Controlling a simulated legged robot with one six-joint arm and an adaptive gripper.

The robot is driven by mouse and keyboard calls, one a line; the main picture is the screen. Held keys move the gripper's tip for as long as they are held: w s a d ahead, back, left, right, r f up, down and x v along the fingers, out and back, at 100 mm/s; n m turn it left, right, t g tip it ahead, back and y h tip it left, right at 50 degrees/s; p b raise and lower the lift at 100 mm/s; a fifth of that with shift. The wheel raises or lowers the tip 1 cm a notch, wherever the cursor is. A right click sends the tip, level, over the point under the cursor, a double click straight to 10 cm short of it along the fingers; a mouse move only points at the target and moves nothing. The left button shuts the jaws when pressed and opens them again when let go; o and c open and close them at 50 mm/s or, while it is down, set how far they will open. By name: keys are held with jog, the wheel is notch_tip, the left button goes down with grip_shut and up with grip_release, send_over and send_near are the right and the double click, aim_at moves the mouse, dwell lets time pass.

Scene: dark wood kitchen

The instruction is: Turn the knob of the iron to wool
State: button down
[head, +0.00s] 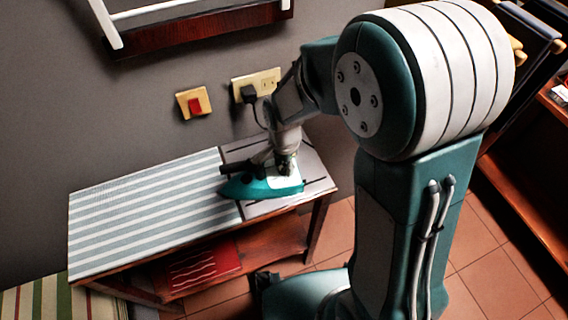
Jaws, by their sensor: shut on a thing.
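The teal iron (262,188) sits on the right end of the table, close to the edge between the striped cover and the bare slatted part. Its pointed end faces left and a dark handle shows above it. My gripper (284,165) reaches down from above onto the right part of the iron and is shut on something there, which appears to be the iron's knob. The knob and its markings are hidden by my gripper and too small to read.
The striped cover (145,215) on the table is clear to the left. A lower shelf holds a red cloth (203,262). On the wall are a red switch (195,105) and a socket with a black plug (249,93). A white-and-wood rack (200,27) hangs above.

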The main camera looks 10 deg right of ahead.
aim_at(282, 164)
jog(key=shift+c, duration=1.8)
grip_release()
jog(key=shift+a, duration=0.1)
jog(key=shift+r, duration=0.1)
jog(key=shift+r, duration=0.35)
notch_tip(282, 164, up, 11)
jog(key=shift+a, duration=0.1)
